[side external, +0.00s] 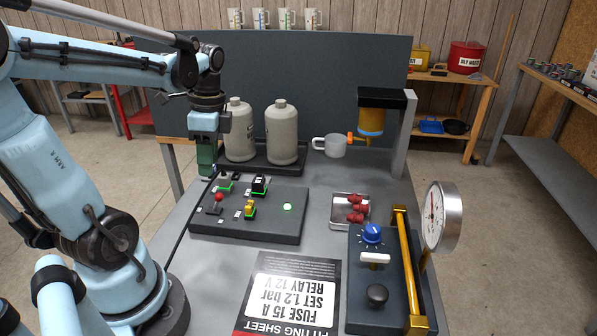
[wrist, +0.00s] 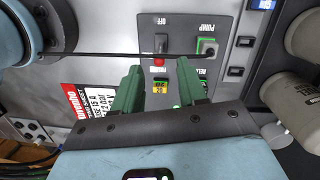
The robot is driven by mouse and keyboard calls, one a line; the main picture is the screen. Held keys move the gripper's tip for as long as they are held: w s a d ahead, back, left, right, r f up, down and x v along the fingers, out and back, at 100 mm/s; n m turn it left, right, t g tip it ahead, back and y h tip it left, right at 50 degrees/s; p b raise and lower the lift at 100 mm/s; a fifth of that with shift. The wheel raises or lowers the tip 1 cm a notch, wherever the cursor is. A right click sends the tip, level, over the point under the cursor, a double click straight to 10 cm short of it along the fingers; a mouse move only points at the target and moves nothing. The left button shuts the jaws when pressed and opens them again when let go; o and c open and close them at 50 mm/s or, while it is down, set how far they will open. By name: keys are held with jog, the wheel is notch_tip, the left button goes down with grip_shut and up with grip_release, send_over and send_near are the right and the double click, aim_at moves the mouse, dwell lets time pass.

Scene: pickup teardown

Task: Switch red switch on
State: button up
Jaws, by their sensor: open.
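The red switch (side external: 219,198) is a lever with a red ball knob on the dark switch panel (side external: 270,228), at its left side. In the wrist view the red knob (wrist: 158,62) shows between my fingertips, beside a dark lever plate and an upside-down "OFF" label (wrist: 157,20). My gripper (side external: 207,172) has green fingers and hangs above the panel's back left corner. In the wrist view my gripper (wrist: 160,70) is open with nothing between the fingers. The knob appears beyond the fingertips, and I see no contact.
The panel also carries a yellow switch (side external: 250,209), a black switch (side external: 259,185) and a lit green lamp (side external: 287,207). Two grey bottles (side external: 281,133) stand behind. A tray (side external: 338,218) with red parts and a gauge (side external: 441,216) stand to the right. A black cable crosses near the panel's left edge.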

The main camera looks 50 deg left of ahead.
aim_at(210, 209)
jog(key=f, duration=0.3)
jog(key=s+f, duration=0.1)
jog(key=f, duration=0.6)
jog(key=shift+s+a, duration=0.2)
jog(key=shift+s, duration=0.05)
jog(key=shift+s+a+t+h, duration=0.1)
jog(key=shift+t+h, duration=0.2)
jog(key=shift+t, duration=0.1)
jog(key=shift+r, duration=0.25)
notch_tip(210, 209, up, 12)
jog(key=f, duration=0.1)
jog(key=w+d+n+t, duration=0.3)
jog(key=w+d+t, duration=0.1)
jog(key=d, duration=0.4)
jog(key=w+d+f+n+t, duration=0.1)
jog(key=w+d+n+t, duration=0.2)
jog(key=d, duration=0.5)
jog(key=shift+w+d+f+n+t, duration=0.25)
jog(key=shift+w+d+n+t, duration=0.15)
jog(key=shift+w, duration=0.5)
